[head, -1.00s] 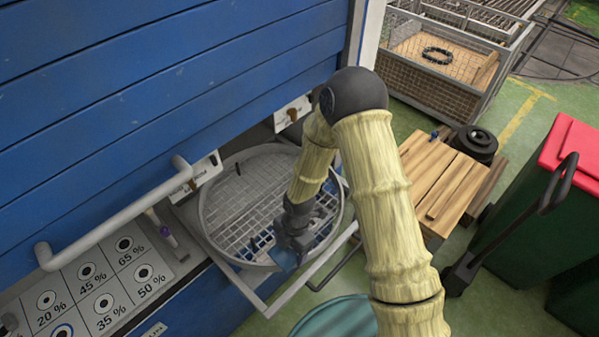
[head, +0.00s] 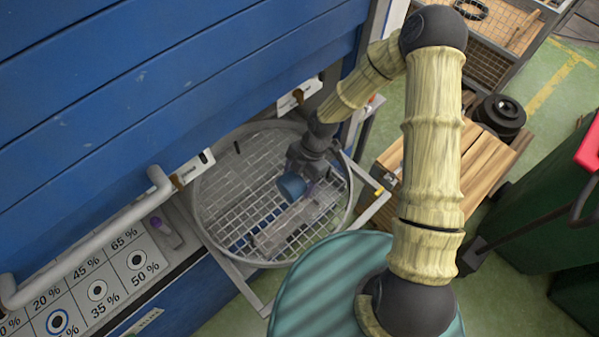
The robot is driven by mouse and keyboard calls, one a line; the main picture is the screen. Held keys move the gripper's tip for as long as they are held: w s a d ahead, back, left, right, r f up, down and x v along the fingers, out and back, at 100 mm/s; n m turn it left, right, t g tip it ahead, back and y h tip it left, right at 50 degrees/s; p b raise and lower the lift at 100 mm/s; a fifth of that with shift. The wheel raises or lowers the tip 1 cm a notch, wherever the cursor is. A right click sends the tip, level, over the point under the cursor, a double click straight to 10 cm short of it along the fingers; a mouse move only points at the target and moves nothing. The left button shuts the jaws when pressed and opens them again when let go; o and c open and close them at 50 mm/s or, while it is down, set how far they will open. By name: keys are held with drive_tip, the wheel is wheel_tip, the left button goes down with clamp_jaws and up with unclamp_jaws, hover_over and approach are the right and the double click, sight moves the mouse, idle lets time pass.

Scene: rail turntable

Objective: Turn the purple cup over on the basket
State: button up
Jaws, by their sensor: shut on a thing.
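The basket (head: 212,222) is a round, shallow grey tray with a wire-mesh floor, below the blue shutter. My gripper (head: 305,172) is over the right part of the basket, shut on a small cup (head: 291,186) that looks blue here. The cup lies tilted, its round end facing left and toward the camera. A purple patch (head: 312,189) shows just right of it; I cannot tell whether it belongs to the cup. The gripper's fingertips are largely hidden, and I cannot tell whether the cup touches the mesh.
A pale metal frame (head: 369,206) runs along the basket's right side. A grey handle bar (head: 95,238) and a panel with percent labels (head: 92,284) are at left. A teal round surface (head: 318,290) is in front.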

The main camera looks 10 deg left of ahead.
drive_tip(key=shift+s+f, duration=0.1)
drive_tip(key=shift+s, duration=0.1)
drive_tip(key=shift+f, duration=0.2)
wheel_tip(320, 180, down, 10)
drive_tip(key=b, duration=0.8)
drive_tip(key=shift+f, duration=0.2)
drive_tip(key=shift+f+b, duration=0.4)
idle(0.3)
drive_tip(key=o, duration=1.2)
drive_tip(key=shift+o, duration=0.2)
drive_tip(key=b+v, duration=0.2)
drive_tip(key=v, duration=1.5)
drive_tip(key=shift+r, duration=0.2)
